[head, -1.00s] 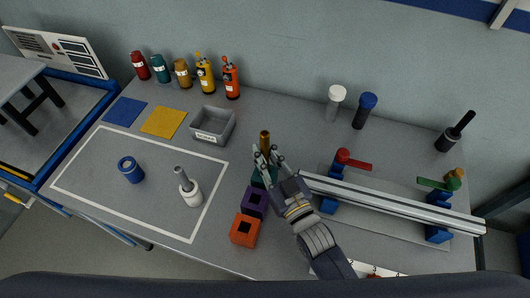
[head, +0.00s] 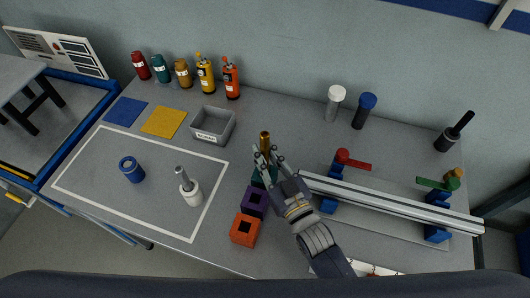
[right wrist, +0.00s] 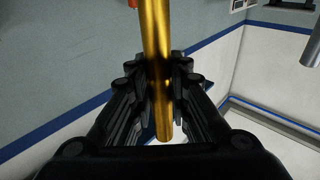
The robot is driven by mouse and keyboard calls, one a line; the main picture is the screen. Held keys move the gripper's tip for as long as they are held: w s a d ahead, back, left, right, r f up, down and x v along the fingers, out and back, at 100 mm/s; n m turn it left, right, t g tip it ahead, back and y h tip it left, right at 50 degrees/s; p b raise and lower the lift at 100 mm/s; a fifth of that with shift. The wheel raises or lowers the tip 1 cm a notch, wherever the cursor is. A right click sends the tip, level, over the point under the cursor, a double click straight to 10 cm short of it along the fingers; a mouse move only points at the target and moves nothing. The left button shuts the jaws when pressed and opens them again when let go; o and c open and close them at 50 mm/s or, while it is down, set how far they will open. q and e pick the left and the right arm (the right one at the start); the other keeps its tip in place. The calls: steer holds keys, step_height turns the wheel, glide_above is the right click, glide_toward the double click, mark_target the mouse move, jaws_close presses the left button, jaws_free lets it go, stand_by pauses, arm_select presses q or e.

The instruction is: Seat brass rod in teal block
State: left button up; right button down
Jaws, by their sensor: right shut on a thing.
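The brass rod (head: 265,137) stands upright in my right gripper (head: 267,158), which is shut on it. In the right wrist view the rod (right wrist: 157,60) runs between the two black fingers (right wrist: 162,90), its lower end showing below them. The teal block (head: 257,181) is on the table below the gripper, mostly hidden by it. The rod is over the teal block in the head view; whether its lower end is inside the block's hole is hidden. My left gripper is not in view.
A purple block (head: 254,202) and an orange block (head: 244,230) with a square hole line up in front of the teal one. A grey bin (head: 213,126) stands behind left. Metal rails (head: 390,202) on blue supports lie right. A white-grey bottle (head: 190,190) stands left.

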mark_target(267, 148)
steer(key=shift+f+b, duration=2)
steer(key=shift+f, duration=0.75)
steer(key=c, duration=1.4)
jaws_free()
step_height(267, 148, up, 10)
